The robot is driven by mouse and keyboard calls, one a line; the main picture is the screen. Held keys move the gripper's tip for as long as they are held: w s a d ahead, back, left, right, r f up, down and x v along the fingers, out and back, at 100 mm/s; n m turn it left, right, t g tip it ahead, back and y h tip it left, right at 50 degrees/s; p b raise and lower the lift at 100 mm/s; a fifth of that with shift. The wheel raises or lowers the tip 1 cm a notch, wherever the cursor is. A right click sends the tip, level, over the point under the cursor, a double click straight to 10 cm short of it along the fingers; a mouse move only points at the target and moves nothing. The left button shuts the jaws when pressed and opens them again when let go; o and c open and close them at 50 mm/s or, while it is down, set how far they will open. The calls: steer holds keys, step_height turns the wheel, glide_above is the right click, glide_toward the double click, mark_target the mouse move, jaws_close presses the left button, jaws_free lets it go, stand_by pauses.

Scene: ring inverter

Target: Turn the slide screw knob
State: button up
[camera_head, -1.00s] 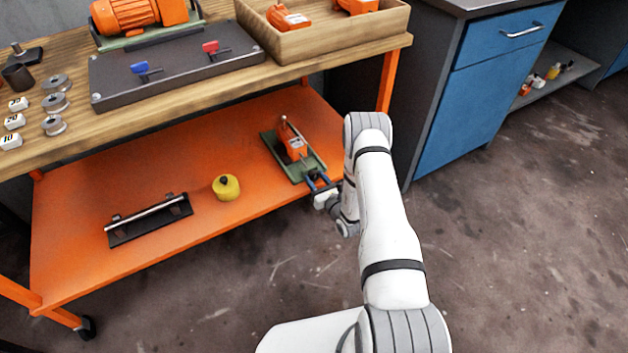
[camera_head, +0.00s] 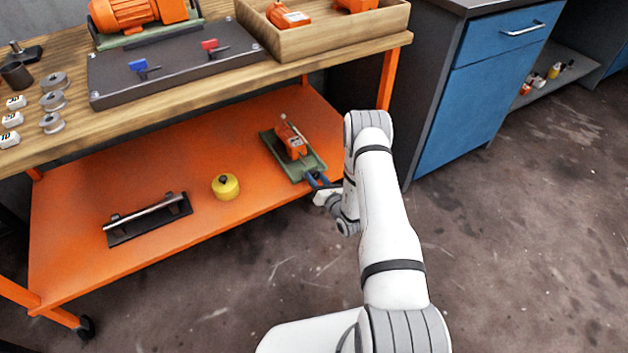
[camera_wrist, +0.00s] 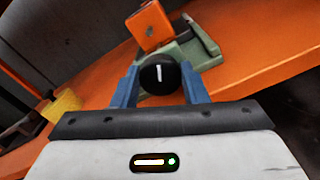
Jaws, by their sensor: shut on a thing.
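The slide screw knob (camera_wrist: 159,74) is a round black knob with a white line on its face. It sits between the two blue fingers of my gripper (camera_wrist: 160,84) in the wrist view, and the jaws are shut on it. The white line stands nearly upright. Behind the knob is a green slide base (camera_wrist: 206,48) with an orange block (camera_wrist: 149,26). In the head view the green base (camera_head: 311,165) and orange block (camera_head: 292,143) lie on the orange lower shelf, and my gripper (camera_head: 318,181) is at the base's near end. The knob is hidden there.
The orange shelf (camera_head: 90,205) also holds a yellow round object (camera_head: 225,187) and a black rack with a metal bar (camera_head: 148,217). The wooden bench top (camera_head: 200,100) is above the shelf. A blue cabinet (camera_head: 480,105) stands at right. Open floor lies in front.

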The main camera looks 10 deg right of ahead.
steer(key=shift+s+a+f+m, duration=0.1)
steer(key=shift+s+a+m, duration=0.05)
steer(key=shift+m, duration=0.65)
steer(key=o, duration=1)
